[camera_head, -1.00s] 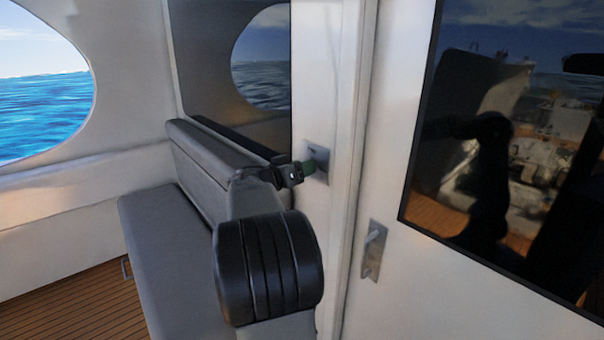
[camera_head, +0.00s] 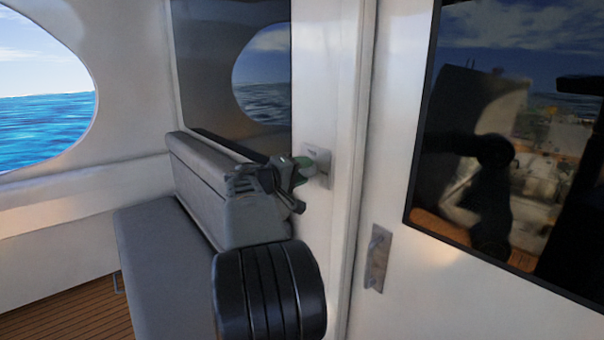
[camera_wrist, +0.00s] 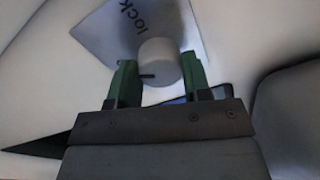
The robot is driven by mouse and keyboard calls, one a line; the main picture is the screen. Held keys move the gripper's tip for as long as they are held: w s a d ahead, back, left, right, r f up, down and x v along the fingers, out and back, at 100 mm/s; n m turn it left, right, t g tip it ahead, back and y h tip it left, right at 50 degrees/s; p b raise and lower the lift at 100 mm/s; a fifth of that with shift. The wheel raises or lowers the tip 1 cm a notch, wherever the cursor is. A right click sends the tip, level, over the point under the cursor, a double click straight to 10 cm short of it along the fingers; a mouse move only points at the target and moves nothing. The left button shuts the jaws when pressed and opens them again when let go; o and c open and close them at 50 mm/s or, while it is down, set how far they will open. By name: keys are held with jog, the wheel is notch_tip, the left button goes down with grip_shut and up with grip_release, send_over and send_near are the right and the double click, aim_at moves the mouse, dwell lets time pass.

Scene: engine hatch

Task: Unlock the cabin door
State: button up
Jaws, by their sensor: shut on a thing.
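The lock plate (camera_head: 326,163) is a pale metal square on the white wall beside the cabin door (camera_head: 400,180). In the wrist view the plate (camera_wrist: 98,36) shows the word "lock" and carries a round whitish knob (camera_wrist: 158,55) with a short dark mark on its rim. My gripper (camera_wrist: 161,76) has its green fingers on either side of the knob and is shut on it. In the head view my gripper (camera_head: 304,166) is at the plate and hides the knob. The door has a lever handle (camera_head: 376,258) on a metal plate.
A grey bench seat (camera_head: 165,255) with a backrest (camera_head: 205,170) stands left of and below my arm. The door has a large dark window (camera_head: 500,130) that reflects the scene. An oval window (camera_head: 40,90) is at the left, and wooden floor (camera_head: 70,315) shows below.

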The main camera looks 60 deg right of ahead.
jog(key=n+p, duration=0.1)
jog(key=n, duration=0.4)
jog(key=shift+n, duration=0.3)
dwell(0.4)
jog(key=o, duration=0.9)
jog(key=b+v, duration=0.1)
jog(key=v, duration=1.2)
jog(key=shift+w+a, duration=0.3)
jog(key=shift+a, duration=0.05)
